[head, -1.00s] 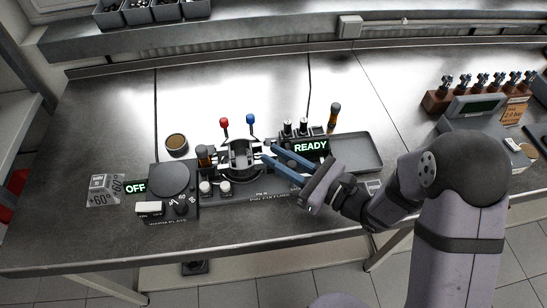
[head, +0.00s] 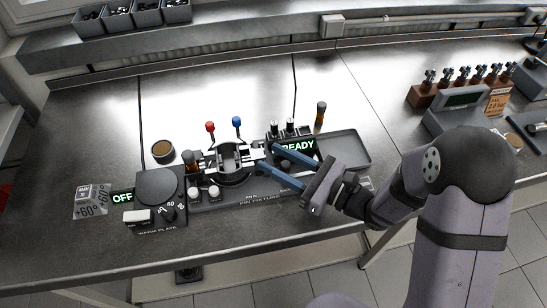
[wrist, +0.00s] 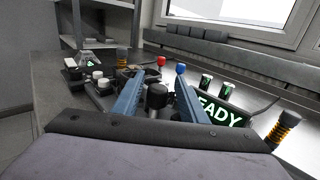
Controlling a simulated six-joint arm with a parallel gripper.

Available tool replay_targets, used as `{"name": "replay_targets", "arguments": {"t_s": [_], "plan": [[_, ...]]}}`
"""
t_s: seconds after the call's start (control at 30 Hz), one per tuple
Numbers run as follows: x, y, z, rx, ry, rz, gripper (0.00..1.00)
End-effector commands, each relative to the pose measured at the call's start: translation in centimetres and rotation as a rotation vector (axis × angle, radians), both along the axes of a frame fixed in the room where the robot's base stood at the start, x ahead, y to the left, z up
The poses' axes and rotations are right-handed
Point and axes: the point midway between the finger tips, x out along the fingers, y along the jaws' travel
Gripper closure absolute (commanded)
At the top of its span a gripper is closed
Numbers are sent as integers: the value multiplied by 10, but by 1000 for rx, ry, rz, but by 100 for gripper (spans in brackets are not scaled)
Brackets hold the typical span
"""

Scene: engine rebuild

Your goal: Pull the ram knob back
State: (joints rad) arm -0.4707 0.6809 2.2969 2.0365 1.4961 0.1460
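The black, round-topped ram knob (wrist: 156,95) stands between my two blue fingers in the wrist view. In the head view it is too small to make out clearly. My gripper (head: 266,157) reaches in from the right to the right side of the pin fixture (head: 232,176). In the wrist view my gripper (wrist: 157,92) has its fingers apart, one on each side of the knob, with a gap showing on both sides. Whether the fingertips touch anything farther ahead is hidden.
A red-knobbed lever (head: 210,128) and a blue-knobbed lever (head: 237,122) stand behind the fixture. A lit READY display (head: 298,145) and an empty grey tray (head: 345,150) lie to the right. A warm plate (head: 158,187) showing OFF is at the left.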

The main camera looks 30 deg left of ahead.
Motion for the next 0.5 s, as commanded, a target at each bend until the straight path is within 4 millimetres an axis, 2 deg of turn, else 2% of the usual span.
{"name": "replay_targets", "arguments": {"t_s": [0.3, 0.5], "plan": [[2, -43, -1, 2, -1, -6, 61], [1, -59, -1, 1, -1, -4, 61]]}}
